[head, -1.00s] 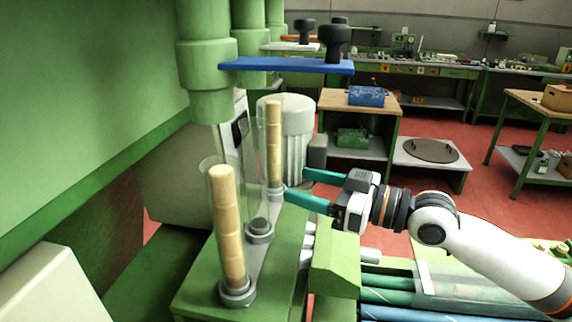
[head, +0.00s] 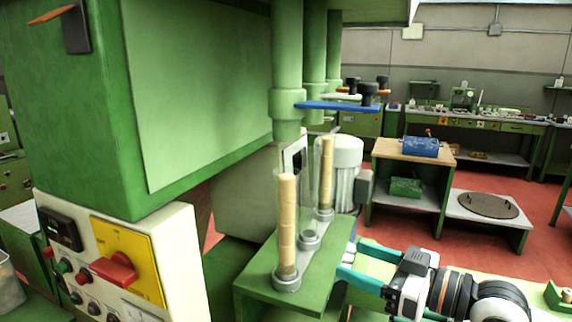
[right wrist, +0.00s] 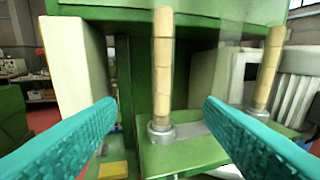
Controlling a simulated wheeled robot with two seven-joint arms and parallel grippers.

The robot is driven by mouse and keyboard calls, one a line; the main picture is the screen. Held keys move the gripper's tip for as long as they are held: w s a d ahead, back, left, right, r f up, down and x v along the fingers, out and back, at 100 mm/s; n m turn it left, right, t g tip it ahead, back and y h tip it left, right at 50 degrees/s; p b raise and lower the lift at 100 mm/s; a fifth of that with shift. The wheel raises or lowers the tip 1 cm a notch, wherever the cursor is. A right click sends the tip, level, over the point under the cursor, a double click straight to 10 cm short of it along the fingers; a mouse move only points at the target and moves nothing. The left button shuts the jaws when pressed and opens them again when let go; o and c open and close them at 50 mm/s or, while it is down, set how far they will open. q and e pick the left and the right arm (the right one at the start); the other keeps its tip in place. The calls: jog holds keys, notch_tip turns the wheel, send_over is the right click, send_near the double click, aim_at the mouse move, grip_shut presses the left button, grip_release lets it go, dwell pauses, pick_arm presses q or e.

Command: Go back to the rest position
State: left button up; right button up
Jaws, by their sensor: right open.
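My right gripper (head: 362,262) is at the lower right of the head view, with its teal fingers spread apart and nothing between them. Its fingers also show in the right wrist view (right wrist: 160,135). It is to the right of the green machine ledge (head: 258,278), clear of the cork stacks. A near stack of cork stoppers (head: 288,225) stands upright in a clear tube on a grey holder. A far cork stack (head: 326,172) stands behind it. The near stack also shows in the right wrist view (right wrist: 162,70). My left gripper is not in view.
A control panel (head: 130,262) with a red switch is at the lower left. Green cylinders (head: 287,70) and a blue plate (head: 337,106) hang above the stacks. A wooden-topped bench (head: 408,150) and a low table (head: 490,210) stand behind. Red floor (head: 450,238) is open at right.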

jog(key=s+a+f+m+g+h, duration=0.1)
jog(key=s+f+h, duration=0.2)
jog(key=f, duration=0.7)
jog(key=s+a+f+m+g+h, duration=0.1)
jog(key=s+a+f+m+h, duration=0.15)
jog(key=f, duration=0.75)
jog(key=s+d+f+m+g+h, duration=0.2)
jog(key=s+d+f+m+h, duration=0.15)
jog(key=s+d+f, duration=0.45)
jog(key=s+d+f+m+g+h, duration=0.2)
jog(key=s+d+f+g+h, duration=0.15)
jog(key=s+f, duration=0.45)
notch_tip(320, 180, down, 22)
jog(key=s+h, duration=0.1)
jog(key=s, duration=0.1)
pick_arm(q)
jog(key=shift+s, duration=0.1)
pick_arm(e)
jog(key=s+d+f+g, duration=0.2)
jog(key=s+d+f, duration=0.1)
jog(key=s+f, duration=1.4)
jog(key=shift+s+f+n, duration=0.25)
jog(key=shift+f+n, duration=0.05)
jog(key=shift+f, duration=0.2)
